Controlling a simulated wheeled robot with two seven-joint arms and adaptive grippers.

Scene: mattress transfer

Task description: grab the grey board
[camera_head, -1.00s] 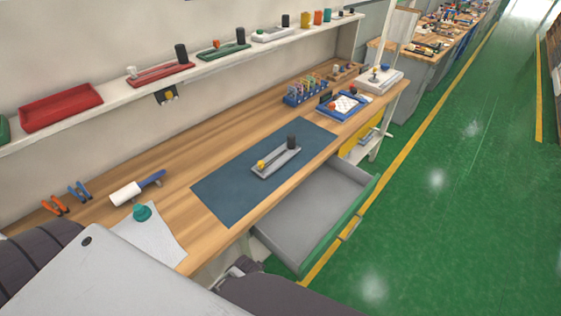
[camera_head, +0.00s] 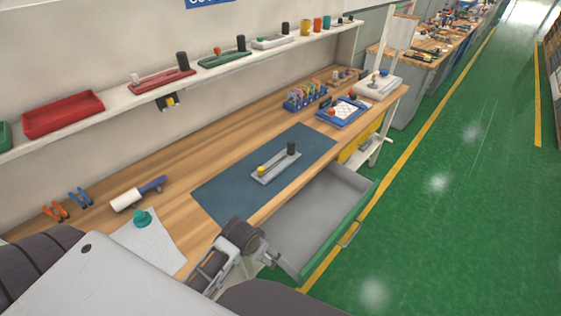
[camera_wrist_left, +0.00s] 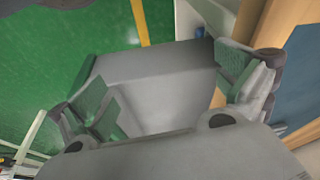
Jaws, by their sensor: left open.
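The grey board (camera_head: 275,168) lies flat on the blue mat (camera_head: 225,190) on the workbench. A yellow knob (camera_head: 262,171) stands near its left end and a black cylinder (camera_head: 291,148) near its right end. My left gripper (camera_head: 262,248) is at the bench's front edge, beside the open drawer and short of the board. In the left wrist view my left gripper (camera_wrist_left: 168,88) has its fingers wide apart with nothing between them. The blue mat shows at the right of that view, but the board does not. My right gripper is not in view.
The open grey drawer (camera_head: 318,212) juts out below the bench front. A white roller (camera_head: 126,197), a teal knob (camera_head: 142,217) on a cloth and pliers (camera_head: 80,198) lie at the left. A blue rack (camera_head: 303,97) and a blue tray (camera_head: 336,118) stand at the right.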

